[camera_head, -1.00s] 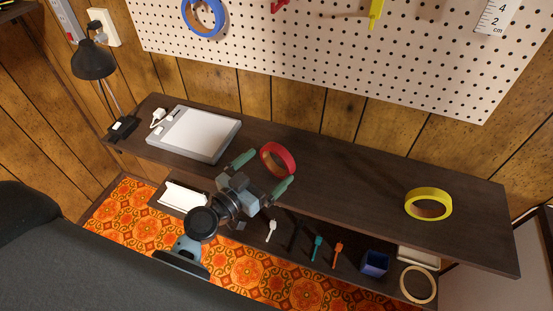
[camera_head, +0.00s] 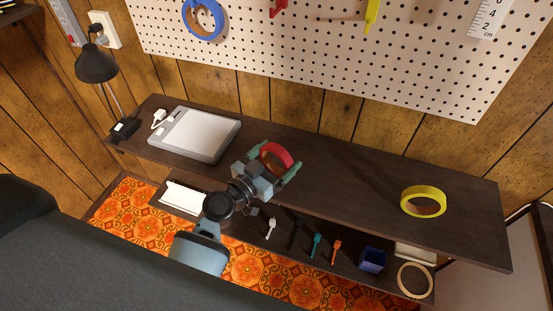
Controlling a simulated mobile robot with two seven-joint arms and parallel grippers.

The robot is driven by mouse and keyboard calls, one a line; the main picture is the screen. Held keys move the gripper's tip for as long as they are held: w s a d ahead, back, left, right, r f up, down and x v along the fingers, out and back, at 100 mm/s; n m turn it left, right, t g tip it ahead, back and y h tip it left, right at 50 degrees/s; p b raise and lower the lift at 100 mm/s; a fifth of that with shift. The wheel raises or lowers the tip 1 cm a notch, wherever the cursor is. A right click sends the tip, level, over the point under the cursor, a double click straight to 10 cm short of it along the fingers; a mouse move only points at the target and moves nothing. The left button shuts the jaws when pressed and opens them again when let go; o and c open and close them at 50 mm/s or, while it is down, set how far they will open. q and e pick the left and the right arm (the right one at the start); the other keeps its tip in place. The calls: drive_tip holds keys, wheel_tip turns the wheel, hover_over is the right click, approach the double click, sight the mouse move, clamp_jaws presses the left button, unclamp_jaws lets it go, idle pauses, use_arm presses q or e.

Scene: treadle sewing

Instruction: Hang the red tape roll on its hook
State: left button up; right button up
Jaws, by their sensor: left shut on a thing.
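The red tape roll (camera_head: 278,151) stands on the dark desk, right of the tablet. My left gripper (camera_head: 272,165) has a finger on each side of it and is shut on it. The gripper body hides the roll's lower front. The pegboard (camera_head: 300,45) hangs on the wall behind the desk. A blue tape roll (camera_head: 187,24) hangs on it at the upper left. A red item (camera_head: 278,8) and a yellow item (camera_head: 371,16) show at the top edge, partly cut off. I cannot tell which hook belongs to the red roll. My right gripper is not in view.
A yellow tape roll (camera_head: 409,206) lies on the desk at the right. A grey tablet (camera_head: 208,136) and a black lamp (camera_head: 96,64) stand at the left. A lower shelf holds keys, a blue cup (camera_head: 373,261) and a beige ring (camera_head: 401,283). The desk's middle is clear.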

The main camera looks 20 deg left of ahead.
sight(273, 151)
use_arm(q)
drive_tip(key=shift+r, duration=0.15)
drive_tip(key=shift+c, duration=0.2)
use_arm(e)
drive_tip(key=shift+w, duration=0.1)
use_arm(q)
drive_tip(key=shift+r, duration=0.55)
wheel_tip(273, 151, up, 2)
drive_tip(key=shift+r+p, duration=0.2)
drive_tip(key=shift+p, duration=0.4)
drive_tip(key=s+d+r+b, duration=0.1)
drive_tip(key=s+d, duration=0.2)
drive_tip(key=s, duration=1.2)
drive_tip(key=shift+s, duration=0.35)
drive_tip(key=shift+r, duration=0.1)
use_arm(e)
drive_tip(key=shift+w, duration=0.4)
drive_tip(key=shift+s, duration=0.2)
